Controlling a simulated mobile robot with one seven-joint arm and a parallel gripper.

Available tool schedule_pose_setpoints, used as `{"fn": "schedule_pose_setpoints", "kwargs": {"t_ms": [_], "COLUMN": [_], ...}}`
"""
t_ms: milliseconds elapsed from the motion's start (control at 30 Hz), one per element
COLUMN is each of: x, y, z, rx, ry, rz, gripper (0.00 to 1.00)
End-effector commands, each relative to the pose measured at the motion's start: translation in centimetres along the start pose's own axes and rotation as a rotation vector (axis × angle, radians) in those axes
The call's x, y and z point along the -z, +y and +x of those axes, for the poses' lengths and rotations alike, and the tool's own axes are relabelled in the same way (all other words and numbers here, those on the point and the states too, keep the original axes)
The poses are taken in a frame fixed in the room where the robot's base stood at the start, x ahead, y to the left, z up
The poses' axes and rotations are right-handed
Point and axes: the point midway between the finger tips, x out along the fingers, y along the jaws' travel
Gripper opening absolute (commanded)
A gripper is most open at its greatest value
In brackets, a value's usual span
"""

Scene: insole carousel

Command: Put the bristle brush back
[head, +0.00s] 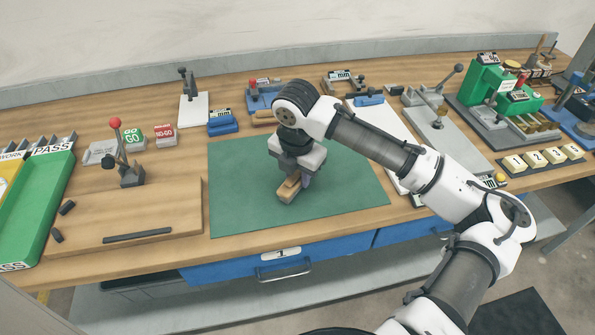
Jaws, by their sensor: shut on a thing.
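My gripper (299,176) points down over the green mat (235,205) near the middle of the bench. It is shut on a short light-wood piece, which looks like the bristle brush (289,189). No bristles can be made out, and the gripper hides the brush's far part. I cannot tell whether the brush touches the mat or is held just above it.
A wooden board (130,215) with a red-knobbed lever (122,150) stands left of the mat. A green PASS tray (40,205) is at far left. Blue gauges (223,122) line the back. Lever presses and a green machine (492,85) stand right. The mat's left half is clear.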

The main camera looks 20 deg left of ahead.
Motion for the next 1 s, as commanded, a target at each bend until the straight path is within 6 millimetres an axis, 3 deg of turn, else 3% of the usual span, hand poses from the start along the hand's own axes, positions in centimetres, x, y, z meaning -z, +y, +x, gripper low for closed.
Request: {"fn": "schedule_pose_setpoints", "kwargs": {"t_ms": [300, 333, 500, 867, 1000], "x": [0.1, 0.1, 0.0, 0.0, 0.0], "y": [0.0, 0.0, 0.0, 0.0, 0.1], "z": [0.3, 0.3, 0.3, -0.3, -2.3], "rx": [-0.001, 0.000, 0.000, -0.001, -0.003], "ry": [0.001, 0.001, 0.000, -0.001, -0.002], "rz": [0.000, 0.000, 0.000, 0.000, -0.001], "gripper": [0.00, 0.30, 0.51, 0.51, 0.51]}}
